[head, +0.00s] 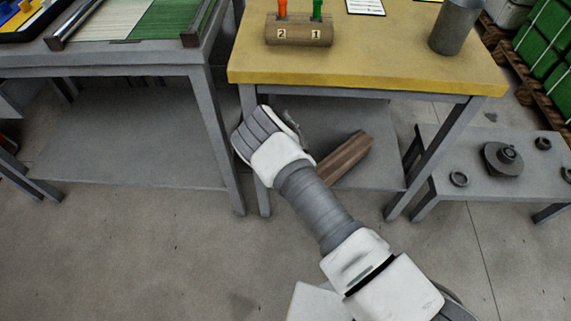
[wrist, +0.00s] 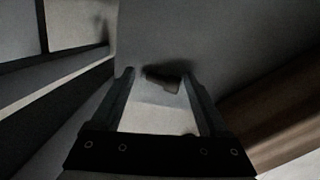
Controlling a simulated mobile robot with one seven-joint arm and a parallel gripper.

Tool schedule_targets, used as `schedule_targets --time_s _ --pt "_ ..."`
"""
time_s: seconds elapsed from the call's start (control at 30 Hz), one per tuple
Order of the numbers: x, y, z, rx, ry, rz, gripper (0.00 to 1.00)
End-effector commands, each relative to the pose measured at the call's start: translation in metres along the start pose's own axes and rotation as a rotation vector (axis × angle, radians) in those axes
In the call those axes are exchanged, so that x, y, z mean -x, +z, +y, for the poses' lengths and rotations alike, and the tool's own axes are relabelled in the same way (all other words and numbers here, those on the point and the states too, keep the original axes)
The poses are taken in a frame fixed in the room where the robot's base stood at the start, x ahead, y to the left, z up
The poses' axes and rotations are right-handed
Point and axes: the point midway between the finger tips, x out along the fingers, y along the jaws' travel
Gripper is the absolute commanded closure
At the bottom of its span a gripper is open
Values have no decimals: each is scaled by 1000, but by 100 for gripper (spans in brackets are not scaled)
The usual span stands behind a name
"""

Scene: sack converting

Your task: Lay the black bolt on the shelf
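My gripper (wrist: 159,77) reaches under the yellow-topped table, over the grey lower shelf (head: 385,165). In the wrist view its two fingers stand apart, so it looks open. A small dark piece (wrist: 163,78) shows between the fingertips. It may be the black bolt, but the view is too dim to be sure of that or of whether it rests on the shelf. A gap seems to separate it from the fingers. In the head view my wrist hides the fingers and whatever is between them.
A brown wooden beam (head: 345,156) lies on the lower shelf right of my gripper; it also shows in the wrist view (wrist: 270,105). Table legs (head: 435,150) flank the shelf. The yellow tabletop (head: 365,55) is overhead. A low grey bench (head: 500,180) with dark rings stands at right.

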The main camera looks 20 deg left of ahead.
Motion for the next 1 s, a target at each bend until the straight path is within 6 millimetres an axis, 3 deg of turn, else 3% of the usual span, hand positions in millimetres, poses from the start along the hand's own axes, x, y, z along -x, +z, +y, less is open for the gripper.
schedule_targets --time_s 0.03,0.1,0.37,0.73,1.0 --pt "0 0 0 0 0 0 11" --pt "0 0 0 0 0 0 0" --pt "3 0 0 0 0 0 0" --pt "60 1 0 -1 1 -1 0" --pt "76 0 0 0 0 0 0"
